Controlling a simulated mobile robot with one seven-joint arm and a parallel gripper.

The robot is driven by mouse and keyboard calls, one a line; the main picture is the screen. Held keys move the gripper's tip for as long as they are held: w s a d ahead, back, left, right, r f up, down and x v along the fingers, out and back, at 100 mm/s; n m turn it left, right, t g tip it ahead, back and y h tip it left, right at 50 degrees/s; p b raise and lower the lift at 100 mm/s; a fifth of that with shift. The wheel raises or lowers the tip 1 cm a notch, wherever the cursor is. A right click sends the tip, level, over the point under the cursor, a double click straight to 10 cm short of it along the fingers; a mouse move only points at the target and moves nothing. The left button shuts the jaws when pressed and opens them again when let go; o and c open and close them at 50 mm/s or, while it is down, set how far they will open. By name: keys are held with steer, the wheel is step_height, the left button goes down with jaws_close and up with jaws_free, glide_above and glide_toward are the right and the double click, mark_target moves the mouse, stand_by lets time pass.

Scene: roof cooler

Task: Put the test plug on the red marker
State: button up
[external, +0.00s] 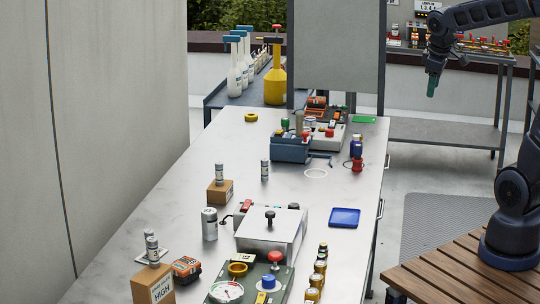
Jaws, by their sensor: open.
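My gripper (432,88) hangs high at the upper right, beyond the right side of the steel table (180,215), with its teal tip pointing down. It is far from the things on the table and I see nothing in it. A small red piece (357,165) stands near the table's right edge, close to a dark blue upright piece (356,149), with a dark loop beside them. I cannot tell which small object is the test plug. No flat red marker can be made out for certain.
A grey-white box (270,233) stands at the front, a blue device (290,148) farther back. Cardboard boxes (220,193) carry small cylinders. The table's left middle is clear.

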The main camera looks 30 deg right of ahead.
steer(key=s+f+m+t+y, duration=0.1)
steer(key=s+m, duration=0.5)
steer(key=s, duration=0.7)
steer(key=shift+s+t, duration=0.3)
steer(key=shift+s, duration=0.1)
